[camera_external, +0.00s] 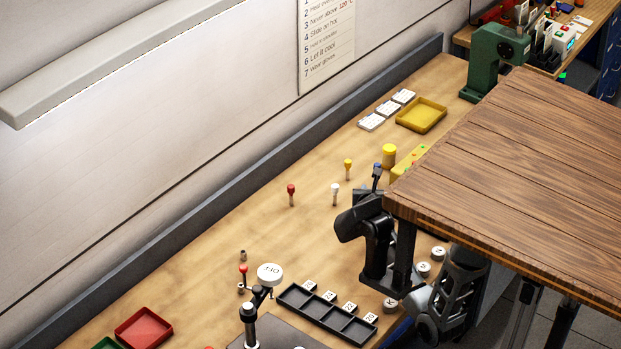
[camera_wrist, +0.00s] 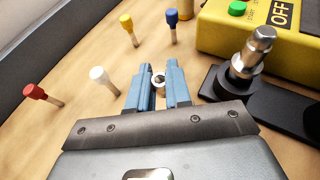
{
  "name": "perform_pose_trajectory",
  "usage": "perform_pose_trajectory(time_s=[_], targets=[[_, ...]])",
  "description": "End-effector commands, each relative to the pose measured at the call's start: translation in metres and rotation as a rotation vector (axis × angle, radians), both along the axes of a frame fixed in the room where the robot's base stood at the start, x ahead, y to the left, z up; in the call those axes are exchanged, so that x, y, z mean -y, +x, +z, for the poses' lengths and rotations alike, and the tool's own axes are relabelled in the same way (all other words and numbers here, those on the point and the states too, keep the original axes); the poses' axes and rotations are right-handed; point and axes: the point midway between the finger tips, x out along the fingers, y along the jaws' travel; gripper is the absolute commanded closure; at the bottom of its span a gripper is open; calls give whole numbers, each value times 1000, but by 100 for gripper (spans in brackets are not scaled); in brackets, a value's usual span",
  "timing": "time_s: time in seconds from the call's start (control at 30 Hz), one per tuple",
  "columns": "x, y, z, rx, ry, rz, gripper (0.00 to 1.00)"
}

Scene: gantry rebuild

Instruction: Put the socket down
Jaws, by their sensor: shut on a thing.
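In the wrist view, my gripper (camera_wrist: 158,88) has its two blue fingers closed on a small silver socket (camera_wrist: 158,78). The socket's round end with a dark hole shows between the fingertips; the rest is hidden. The wooden bench top (camera_wrist: 75,125) lies beneath the fingers. I cannot tell whether the socket touches it. In the external view, the dark end of my arm is over the bench (camera_external: 240,215), in front of the blue-capped peg (camera_external: 377,169). The fingertips and the held socket cannot be made out there.
Red-capped (camera_wrist: 37,92), white-capped (camera_wrist: 99,76) and yellow-capped (camera_wrist: 127,24) pegs stand left of and beyond the fingers. A metal post on a black base (camera_wrist: 258,50) and a yellow OFF box (camera_wrist: 220,30) stand right. A dark wooden table (camera_external: 510,170) overhangs the bench's right side.

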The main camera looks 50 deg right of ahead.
Motion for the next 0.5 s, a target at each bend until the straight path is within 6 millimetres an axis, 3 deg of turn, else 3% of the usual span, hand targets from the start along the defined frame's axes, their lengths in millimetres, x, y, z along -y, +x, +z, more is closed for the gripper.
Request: perform_pose_trajectory(time_s=[0.17,0.5], targets=[[8,-19,4,0,-5,144,100],[13,-29,11,-8,-5,258,100]])
